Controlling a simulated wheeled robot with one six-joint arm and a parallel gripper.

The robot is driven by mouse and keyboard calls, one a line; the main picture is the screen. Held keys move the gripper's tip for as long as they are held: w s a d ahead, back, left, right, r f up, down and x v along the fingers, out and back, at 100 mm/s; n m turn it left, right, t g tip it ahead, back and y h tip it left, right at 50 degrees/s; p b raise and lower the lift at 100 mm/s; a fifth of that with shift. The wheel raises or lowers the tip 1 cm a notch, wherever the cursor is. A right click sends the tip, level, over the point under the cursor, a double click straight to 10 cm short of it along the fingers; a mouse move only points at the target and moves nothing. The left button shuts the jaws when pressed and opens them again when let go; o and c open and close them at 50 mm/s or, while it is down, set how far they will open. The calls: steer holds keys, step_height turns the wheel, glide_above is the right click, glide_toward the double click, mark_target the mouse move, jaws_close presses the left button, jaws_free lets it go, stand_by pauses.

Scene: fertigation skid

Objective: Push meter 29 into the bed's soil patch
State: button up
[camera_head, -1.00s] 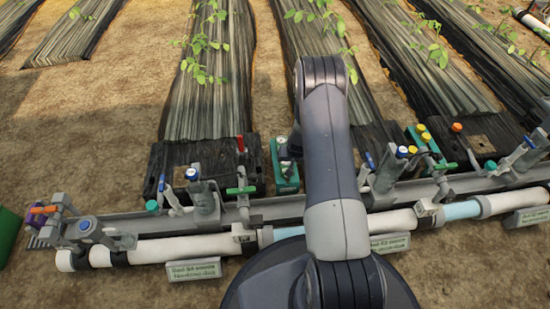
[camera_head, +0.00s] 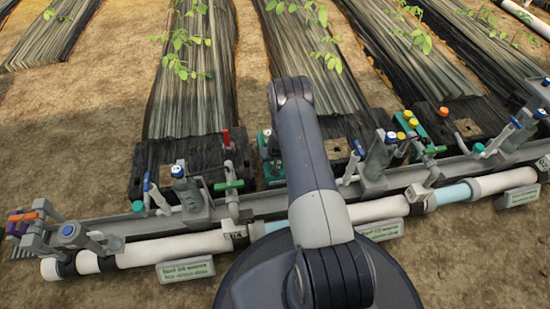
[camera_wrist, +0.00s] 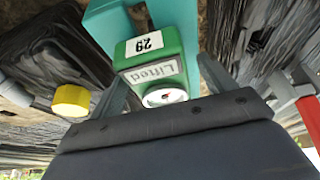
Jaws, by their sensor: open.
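Meter 29 (camera_wrist: 152,58) is a green block with a white "29" label, a "Lifted" plate and a round white dial in the wrist view. It stands between the two fingers of my gripper (camera_wrist: 165,88), which is open. A teal stand (camera_wrist: 107,25) shows around and behind the meter; its contact with the meter is partly hidden. In the head view, the green meter and stand (camera_head: 271,172) show beside my arm, which covers part of them. Black bed ends lie on both sides, and a small brown square (camera_head: 337,148) shows in the one right of my arm.
A yellow cap (camera_wrist: 71,101) is left of my gripper in the wrist view, and a red handle (camera_wrist: 308,117) is at the right. Grey valves (camera_head: 190,188) and white pipe (camera_head: 180,247) run along the front. Another green block (camera_head: 415,128) stands right of my arm.

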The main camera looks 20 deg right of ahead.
steer(key=shift+f, duration=0.2)
steer(key=c, duration=1.1)
steer(key=shift+r+p, duration=2.8)
steer(key=shift+r, duration=2.75)
